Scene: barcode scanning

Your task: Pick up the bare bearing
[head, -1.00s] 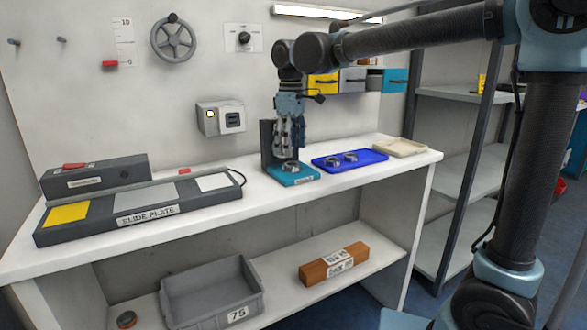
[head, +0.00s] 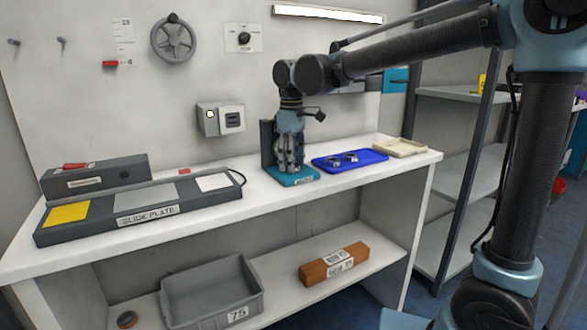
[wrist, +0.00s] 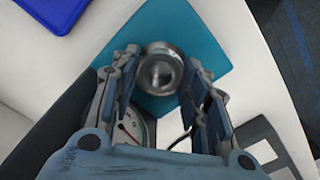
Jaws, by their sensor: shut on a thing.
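The bare bearing (wrist: 161,70) is a shiny metal ring on the teal base (wrist: 205,45), seen in the wrist view between my fingertips. In the head view the teal base (head: 303,178) stands on the white bench, and my gripper (head: 290,166) points straight down over it. My gripper (wrist: 160,78) is shut on the bearing, one finger on each side. In the head view the fingers hide the bearing. I cannot tell whether it still touches the base.
A blue tray (head: 376,154) with two metal rings lies to the right, with a beige tray (head: 401,147) beyond it. The slide plate (head: 140,214) fills the bench's left. A dark upright (head: 266,140) stands close to my gripper. The wrist view shows a dial gauge (wrist: 128,132).

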